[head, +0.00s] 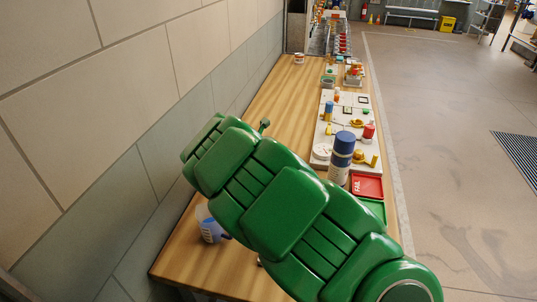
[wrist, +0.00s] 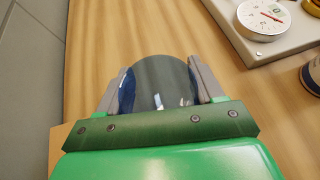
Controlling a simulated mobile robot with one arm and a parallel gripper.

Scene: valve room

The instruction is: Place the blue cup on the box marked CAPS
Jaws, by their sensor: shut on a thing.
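In the wrist view my gripper (wrist: 160,84) is shut on the blue cup (wrist: 127,92). Blue shows just inside both grey fingers, with a rounded, dark grey, glassy surface between them. Wooden bench top lies beyond the fingertips. In the head view a blue shape with a pale upper part (head: 211,231) shows low at the left, partly behind my green arm. I cannot tell whether it is the held cup. My gripper is hidden by the arm there. No marking CAPS can be read; a tan edge (wrist: 62,134) left of my gripper may belong to a box.
The wooden bench (head: 262,107) runs along the wall. A white board (head: 341,128) holds gauges and small parts. A tall blue-capped container (head: 342,158) stands near a red tray marked FAIL (head: 367,186). A round gauge (wrist: 264,19) is upper right in the wrist view.

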